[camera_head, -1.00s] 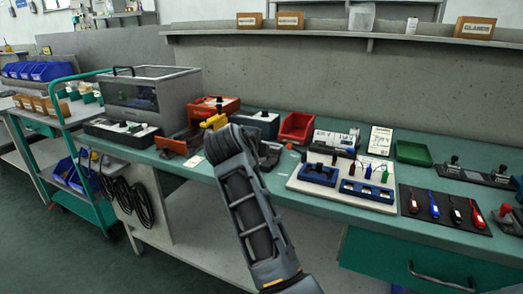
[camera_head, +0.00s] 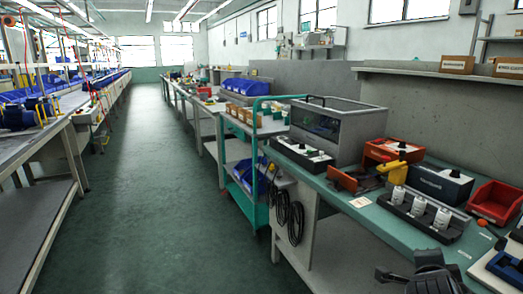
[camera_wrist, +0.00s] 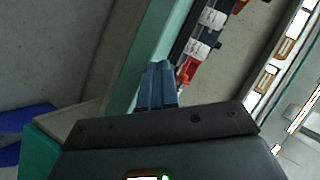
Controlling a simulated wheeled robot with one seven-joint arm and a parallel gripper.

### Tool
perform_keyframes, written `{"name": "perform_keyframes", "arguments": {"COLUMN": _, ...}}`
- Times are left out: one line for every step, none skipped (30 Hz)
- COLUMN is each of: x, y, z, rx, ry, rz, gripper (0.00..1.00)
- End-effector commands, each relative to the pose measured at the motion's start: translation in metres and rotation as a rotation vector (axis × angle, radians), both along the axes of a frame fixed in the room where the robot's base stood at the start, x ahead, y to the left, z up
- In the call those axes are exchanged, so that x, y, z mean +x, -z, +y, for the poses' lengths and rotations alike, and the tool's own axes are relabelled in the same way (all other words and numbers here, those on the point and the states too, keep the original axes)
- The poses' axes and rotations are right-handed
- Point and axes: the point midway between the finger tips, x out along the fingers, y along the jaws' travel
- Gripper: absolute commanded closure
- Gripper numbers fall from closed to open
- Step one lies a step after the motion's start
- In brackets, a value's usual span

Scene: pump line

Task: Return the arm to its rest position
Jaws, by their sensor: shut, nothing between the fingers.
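My gripper (camera_wrist: 157,84) shows in the wrist view with its two blue-grey fingers together and nothing between them. It is clear of the bench, whose teal edge (camera_wrist: 165,35) runs behind the fingers. In the head view, only a dark part of my arm shows at the bottom right corner, in front of the teal bench (camera_head: 372,215).
A black holder with white bottles (camera_head: 420,207), a red bin (camera_head: 495,203) and a clear-sided box (camera_head: 335,130) stand on the bench. A teal cart (camera_head: 255,165) stands at its left end. The aisle floor (camera_head: 150,200) is free.

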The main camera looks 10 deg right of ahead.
Motion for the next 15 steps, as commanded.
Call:
{"name": "perform_keyframes", "arguments": {"x": -0.014, "y": 0.011, "z": 0.01, "rx": -0.04, "ry": -0.068, "rz": 0.046, "gripper": 1.0}}
{"name": "perform_keyframes", "arguments": {"x": -0.021, "y": 0.017, "z": 0.016, "rx": -0.064, "ry": -0.11, "rz": 0.069, "gripper": 1.0}}
{"name": "perform_keyframes", "arguments": {"x": -0.03, "y": 0.024, "z": 0.023, "rx": -0.097, "ry": -0.165, "rz": 0.099, "gripper": 1.0}}
{"name": "perform_keyframes", "arguments": {"x": -0.037, "y": 0.029, "z": 0.03, "rx": -0.122, "ry": -0.207, "rz": 0.121, "gripper": 1.0}}
{"name": "perform_keyframes", "arguments": {"x": -0.045, "y": 0.034, "z": 0.036, "rx": -0.147, "ry": -0.25, "rz": 0.141, "gripper": 1.0}}
{"name": "perform_keyframes", "arguments": {"x": -0.055, "y": 0.039, "z": 0.045, "rx": -0.181, "ry": -0.305, "rz": 0.167, "gripper": 1.0}}
{"name": "perform_keyframes", "arguments": {"x": -0.064, "y": 0.044, "z": 0.052, "rx": -0.206, "ry": -0.346, "rz": 0.186, "gripper": 1.0}}
{"name": "perform_keyframes", "arguments": {"x": -0.072, "y": 0.047, "z": 0.058, "rx": -0.231, "ry": -0.387, "rz": 0.203, "gripper": 1.0}}
{"name": "perform_keyframes", "arguments": {"x": -0.084, "y": 0.051, "z": 0.067, "rx": -0.264, "ry": -0.44, "rz": 0.224, "gripper": 1.0}}
{"name": "perform_keyframes", "arguments": {"x": -0.093, "y": 0.054, "z": 0.074, "rx": -0.289, "ry": -0.479, "rz": 0.238, "gripper": 1.0}}
{"name": "perform_keyframes", "arguments": {"x": -0.102, "y": 0.056, "z": 0.082, "rx": -0.313, "ry": -0.518, "rz": 0.253, "gripper": 1.0}}
{"name": "perform_keyframes", "arguments": {"x": -0.115, "y": 0.059, "z": 0.091, "rx": -0.346, "ry": -0.568, "rz": 0.27, "gripper": 1.0}}
{"name": "perform_keyframes", "arguments": {"x": -0.124, "y": 0.06, "z": 0.097, "rx": -0.371, "ry": -0.604, "rz": 0.281, "gripper": 1.0}}
{"name": "perform_keyframes", "arguments": {"x": -0.134, "y": 0.061, "z": 0.104, "rx": -0.396, "ry": -0.64, "rz": 0.292, "gripper": 1.0}}
{"name": "perform_keyframes", "arguments": {"x": -0.147, "y": 0.061, "z": 0.113, "rx": -0.428, "ry": -0.687, "rz": 0.303, "gripper": 1.0}}
